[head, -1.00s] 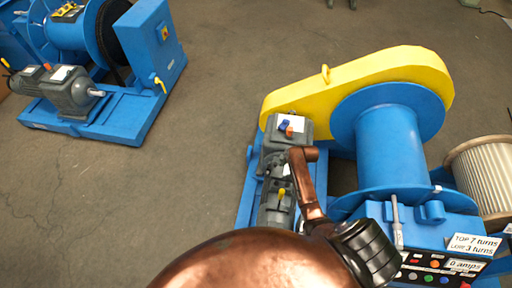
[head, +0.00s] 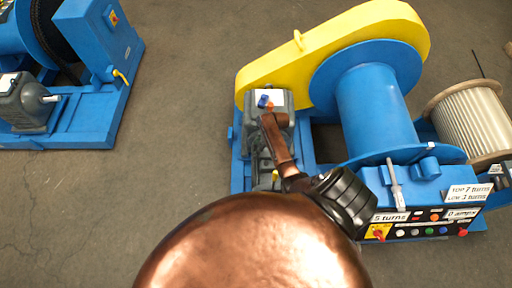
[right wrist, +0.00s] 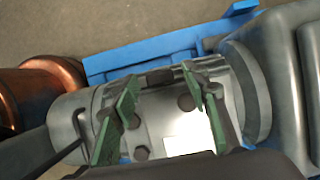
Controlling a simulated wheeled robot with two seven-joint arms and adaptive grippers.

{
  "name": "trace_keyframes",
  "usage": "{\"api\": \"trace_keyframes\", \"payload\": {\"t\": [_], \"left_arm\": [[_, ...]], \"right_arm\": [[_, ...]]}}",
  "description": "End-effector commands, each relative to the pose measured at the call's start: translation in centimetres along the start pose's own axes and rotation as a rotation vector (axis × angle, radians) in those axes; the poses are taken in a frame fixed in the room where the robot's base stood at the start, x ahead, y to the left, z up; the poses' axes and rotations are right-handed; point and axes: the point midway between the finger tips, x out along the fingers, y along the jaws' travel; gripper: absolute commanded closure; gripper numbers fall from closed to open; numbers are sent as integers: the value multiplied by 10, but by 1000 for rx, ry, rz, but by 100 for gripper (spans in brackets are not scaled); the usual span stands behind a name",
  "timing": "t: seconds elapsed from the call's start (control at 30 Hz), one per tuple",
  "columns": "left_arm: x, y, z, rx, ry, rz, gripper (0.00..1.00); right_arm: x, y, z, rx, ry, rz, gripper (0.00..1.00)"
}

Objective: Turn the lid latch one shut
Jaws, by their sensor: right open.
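My right gripper (right wrist: 158,76) is open, its two green-padded fingers spread over a grey motor (right wrist: 70,117) in the right wrist view. Between and beside the fingers is a pale metal plate (right wrist: 165,120) with several dark round knobs, one of them (right wrist: 186,102) near the right finger. I cannot tell which part is lid latch one. No grip on any part shows. In the head view my copper right arm reaches over the gearbox (head: 283,97) and hides much of the motor; the fingers cannot be made out. My left gripper is out of view.
A yellow chain guard (head: 330,35) and a blue drum (head: 375,105) stand beside the gearbox. A control panel (head: 425,228) is at the lower right, a ribbed reel (head: 470,120) at the right. Another blue machine (head: 95,110) stands left, with clear floor (head: 185,110) between.

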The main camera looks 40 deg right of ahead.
Motion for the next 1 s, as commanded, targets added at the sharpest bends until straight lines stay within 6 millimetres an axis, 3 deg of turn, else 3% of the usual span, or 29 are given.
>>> {"api": "trace_keyframes", "payload": {"t": [0.1,0.3,0.6,0.9,1.0], "left_arm": [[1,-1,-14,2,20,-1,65],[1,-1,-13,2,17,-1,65],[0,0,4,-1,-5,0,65],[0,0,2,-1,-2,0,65],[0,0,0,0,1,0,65]], "right_arm": [[3,0,0,-1,0,-1,58],[3,0,0,-1,0,-1,58],[3,0,0,-1,0,-1,78],[3,0,0,-1,0,-1,99],[3,0,0,-2,0,-1,100]]}}
